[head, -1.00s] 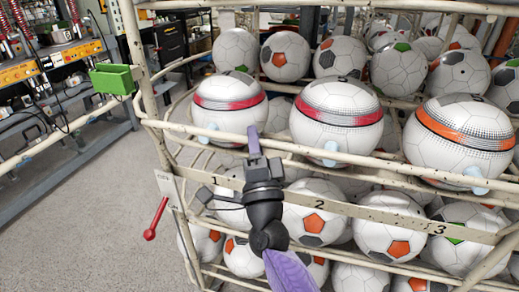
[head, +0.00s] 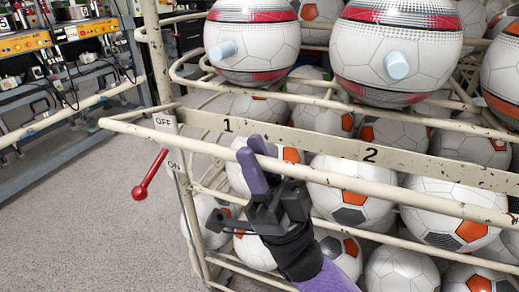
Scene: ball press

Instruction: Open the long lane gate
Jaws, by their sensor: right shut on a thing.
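The long lane gate appears to be the cream-painted front rail (head: 400,196). It runs from a bend at the left across the rack, in front of and below the strip marked 1 and 2 (head: 310,142). My right gripper (head: 257,157) comes up from below, with its purple fingers shut around this rail near its left part. A second cream rail (head: 330,102) runs higher, just below the large banded balls. The rail's right end lies outside the view. My left gripper is not in view.
Banded balls (head: 255,40) with light blue pegs sit on the upper tier. Several soccer balls (head: 345,190) fill the tiers below. A red-handled lever (head: 150,175) hangs by an OFF/ON plate (head: 166,124) at the left. The floor (head: 85,215) at left is clear.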

